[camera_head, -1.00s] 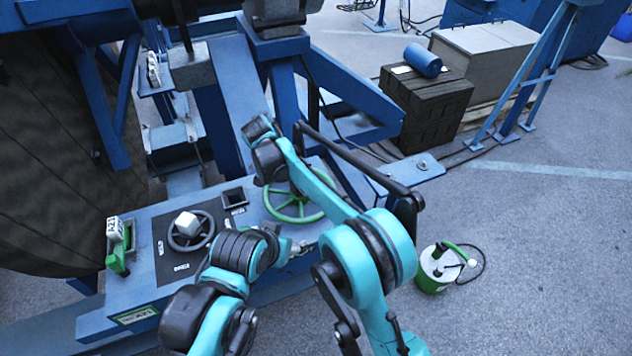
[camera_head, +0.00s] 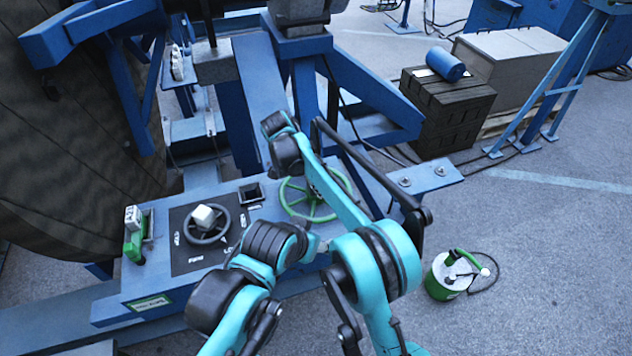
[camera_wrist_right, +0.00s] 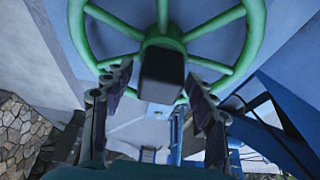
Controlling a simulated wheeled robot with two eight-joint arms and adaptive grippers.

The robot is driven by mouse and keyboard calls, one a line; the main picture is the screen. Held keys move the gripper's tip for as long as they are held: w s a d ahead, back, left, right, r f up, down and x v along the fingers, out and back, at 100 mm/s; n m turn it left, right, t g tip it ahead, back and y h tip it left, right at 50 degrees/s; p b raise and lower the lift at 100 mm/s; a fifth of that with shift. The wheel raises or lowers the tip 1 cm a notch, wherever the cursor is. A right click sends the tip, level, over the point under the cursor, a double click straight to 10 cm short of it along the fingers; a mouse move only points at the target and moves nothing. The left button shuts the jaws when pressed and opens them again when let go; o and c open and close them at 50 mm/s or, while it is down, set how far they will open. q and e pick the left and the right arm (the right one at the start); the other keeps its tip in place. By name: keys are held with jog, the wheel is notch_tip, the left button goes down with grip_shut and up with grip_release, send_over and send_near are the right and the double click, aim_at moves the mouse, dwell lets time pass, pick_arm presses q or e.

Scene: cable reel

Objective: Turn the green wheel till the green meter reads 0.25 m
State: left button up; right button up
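The green wheel (camera_head: 282,196) is at the right part of the blue console, partly covered by my right arm. In the right wrist view the wheel (camera_wrist_right: 257,30) is close, its dark central block facing me. My right gripper (camera_wrist_right: 160,75) has its two fingers apart, one on each side of this block, with what look like narrow gaps; contact is unclear. In the head view that gripper is hidden. A green device with a white top (camera_head: 133,235), possibly the green meter, is at the console's left end; its reading is not legible. My left arm bends low before the console; its gripper is not visible.
A smaller dark wheel with a white block (camera_head: 203,217) is on the console's black panel. A large dark reel (camera_head: 80,140) stands at left. A green-and-white canister (camera_head: 438,285) is on the floor at right. Dark crates (camera_head: 447,112) stand behind. Floor at right is mostly clear.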

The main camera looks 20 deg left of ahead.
jog(key=v, duration=1.2)
